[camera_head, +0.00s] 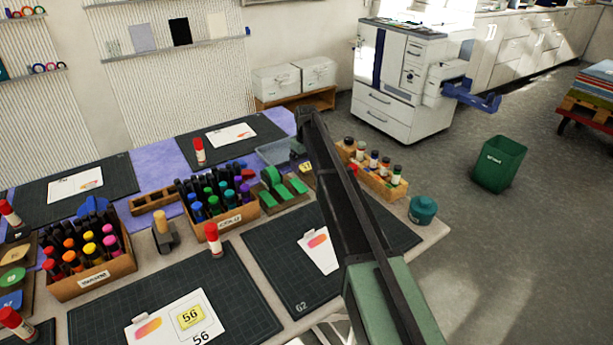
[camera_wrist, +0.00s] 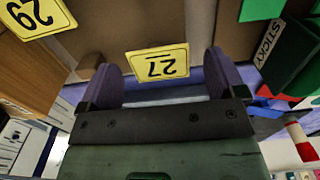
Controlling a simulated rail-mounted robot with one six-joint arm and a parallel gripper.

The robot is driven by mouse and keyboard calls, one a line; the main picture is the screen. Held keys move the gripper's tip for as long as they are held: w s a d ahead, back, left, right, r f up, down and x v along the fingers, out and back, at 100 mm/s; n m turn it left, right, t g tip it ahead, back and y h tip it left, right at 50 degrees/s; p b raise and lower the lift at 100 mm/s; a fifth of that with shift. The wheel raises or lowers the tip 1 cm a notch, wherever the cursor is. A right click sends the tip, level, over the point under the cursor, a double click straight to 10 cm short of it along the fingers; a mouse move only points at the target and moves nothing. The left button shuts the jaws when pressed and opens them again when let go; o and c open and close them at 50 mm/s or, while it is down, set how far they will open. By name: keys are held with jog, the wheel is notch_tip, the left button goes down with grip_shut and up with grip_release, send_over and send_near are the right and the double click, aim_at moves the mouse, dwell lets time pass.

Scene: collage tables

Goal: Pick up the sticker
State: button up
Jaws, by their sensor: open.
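A yellow sticker (camera_wrist: 158,62) marked 27, upside down in the wrist view, lies over a brown surface. My gripper (camera_wrist: 161,66) is open, with one finger at each side of this sticker. I cannot tell whether the fingers touch it. Another yellow sticker (camera_head: 190,317), marked 56, is on a white card in front.
A teal pot (camera_head: 422,210) is at the right edge. Dark mats (camera_head: 245,285) with cards lie in front.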

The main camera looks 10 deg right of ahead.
jog(key=shift+r, duration=0.15)
jog(key=shift+f, duration=0.3)
dwell(0.4)
jog(key=c, duration=1)
